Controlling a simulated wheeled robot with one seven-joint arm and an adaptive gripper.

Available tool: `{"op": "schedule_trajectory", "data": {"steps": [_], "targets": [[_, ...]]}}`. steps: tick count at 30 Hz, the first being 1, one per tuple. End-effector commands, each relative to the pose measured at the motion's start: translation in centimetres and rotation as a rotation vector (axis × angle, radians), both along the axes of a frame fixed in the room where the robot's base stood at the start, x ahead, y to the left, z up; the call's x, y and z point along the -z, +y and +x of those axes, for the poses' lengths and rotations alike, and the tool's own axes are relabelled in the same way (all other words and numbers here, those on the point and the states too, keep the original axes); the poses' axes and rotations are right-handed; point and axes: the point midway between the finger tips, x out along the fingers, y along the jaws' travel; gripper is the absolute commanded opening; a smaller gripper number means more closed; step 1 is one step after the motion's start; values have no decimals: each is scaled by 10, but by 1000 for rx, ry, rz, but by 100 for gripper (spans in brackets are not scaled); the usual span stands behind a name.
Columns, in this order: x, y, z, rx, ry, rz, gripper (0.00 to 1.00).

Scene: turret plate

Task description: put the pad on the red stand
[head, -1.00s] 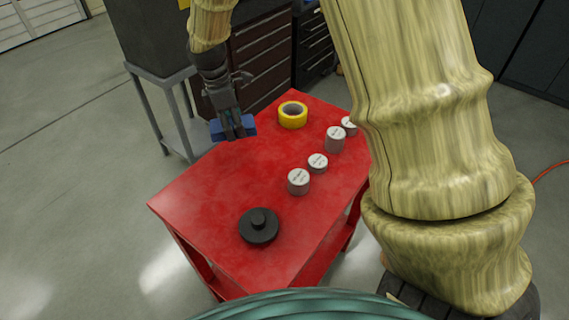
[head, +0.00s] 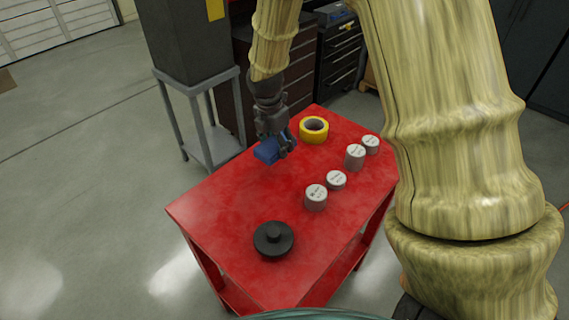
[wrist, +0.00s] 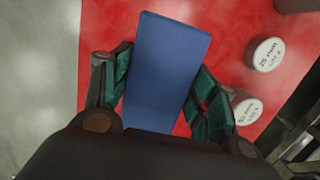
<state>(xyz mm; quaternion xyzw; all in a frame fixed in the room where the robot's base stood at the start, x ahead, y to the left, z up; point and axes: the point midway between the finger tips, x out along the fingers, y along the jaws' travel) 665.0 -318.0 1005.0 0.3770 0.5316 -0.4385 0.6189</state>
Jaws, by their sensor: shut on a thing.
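The blue pad (head: 266,151) is a flat block held in my gripper (head: 276,149), over the far left part of the red stand (head: 225,208), which is a red-topped table. In the wrist view the pad (wrist: 166,62) sits between the two green-padded fingers of my gripper (wrist: 162,88), and both fingers are against its sides. The pad's lower end is hidden behind my gripper body. I see no clear contact between pad and tabletop, and the height of the gap is hard to tell.
A yellow tape roll (head: 314,130) stands just right of my gripper. Several pale cylinders, one of them here (head: 316,197), line the right side. A black knobbed disc (head: 273,239) lies near the front. The left-middle tabletop is clear. A grey stand (head: 203,120) is behind left.

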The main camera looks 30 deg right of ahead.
Motion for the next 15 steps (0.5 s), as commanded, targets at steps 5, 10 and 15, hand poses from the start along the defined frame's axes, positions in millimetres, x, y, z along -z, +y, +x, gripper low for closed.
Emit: {"op": "schedule_trajectory", "data": {"steps": [5, 10, 15], "targets": [[21, 0, 0, 1, 2, -1, 32], [29, 0, 0, 1, 1, 0, 32], [37, 0, 0, 2, 1, 0, 32]]}}
